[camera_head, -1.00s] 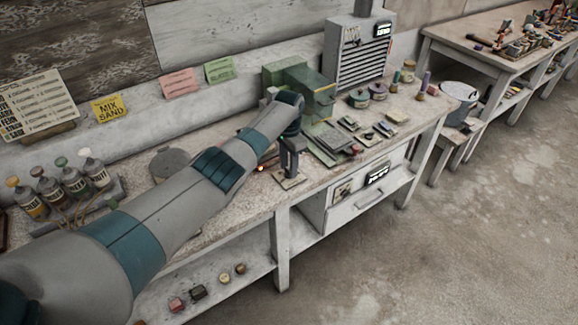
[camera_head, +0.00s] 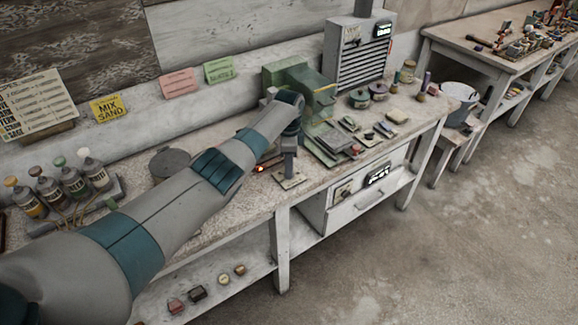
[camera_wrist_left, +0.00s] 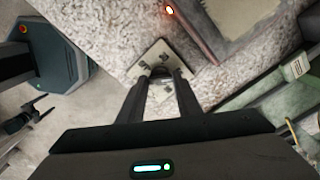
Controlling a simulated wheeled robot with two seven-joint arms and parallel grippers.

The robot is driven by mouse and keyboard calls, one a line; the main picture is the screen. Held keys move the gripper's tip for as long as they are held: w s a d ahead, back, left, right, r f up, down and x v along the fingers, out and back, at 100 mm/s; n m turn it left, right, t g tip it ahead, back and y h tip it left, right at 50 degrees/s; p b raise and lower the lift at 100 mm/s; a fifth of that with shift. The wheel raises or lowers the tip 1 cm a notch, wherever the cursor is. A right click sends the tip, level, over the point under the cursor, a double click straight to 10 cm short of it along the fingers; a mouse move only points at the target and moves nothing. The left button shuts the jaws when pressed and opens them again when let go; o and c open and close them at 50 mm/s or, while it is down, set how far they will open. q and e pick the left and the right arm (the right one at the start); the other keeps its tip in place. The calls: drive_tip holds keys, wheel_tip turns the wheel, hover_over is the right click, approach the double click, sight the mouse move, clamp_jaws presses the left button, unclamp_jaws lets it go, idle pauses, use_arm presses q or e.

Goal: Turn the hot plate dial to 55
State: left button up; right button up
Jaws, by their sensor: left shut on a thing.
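A small pale square dial plate (camera_head: 290,183) lies flat near the front edge of the bench, with dark marks on its face in the left wrist view (camera_wrist_left: 148,58). My left gripper (camera_head: 289,174) points straight down over it. In the left wrist view its two fingers (camera_wrist_left: 160,76) close on the dial knob (camera_wrist_left: 161,70) at the plate's middle. The fingers cover most of the knob, and I cannot read its setting. A grey hot plate (camera_wrist_left: 240,14) with a glowing orange light lies beside it, mostly hidden behind my arm in the head view.
A green machine (camera_head: 318,92) and flat pieces (camera_head: 330,145) stand close right of the gripper. A drawer unit (camera_head: 365,192) with a lit display (camera_head: 377,174) hangs under the bench. Bottles (camera_head: 60,180) stand at left. The floor in front is clear.

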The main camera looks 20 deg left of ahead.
use_arm(q)
drive_tip(key=o, duration=1)
drive_tip(key=shift+o, duration=0.2)
drive_tip(key=shift+r, duration=0.15)
wheel_tip(320, 180, up, 17)
drive_tip(key=b, duration=0.4)
drive_tip(key=shift+s, duration=0.1)
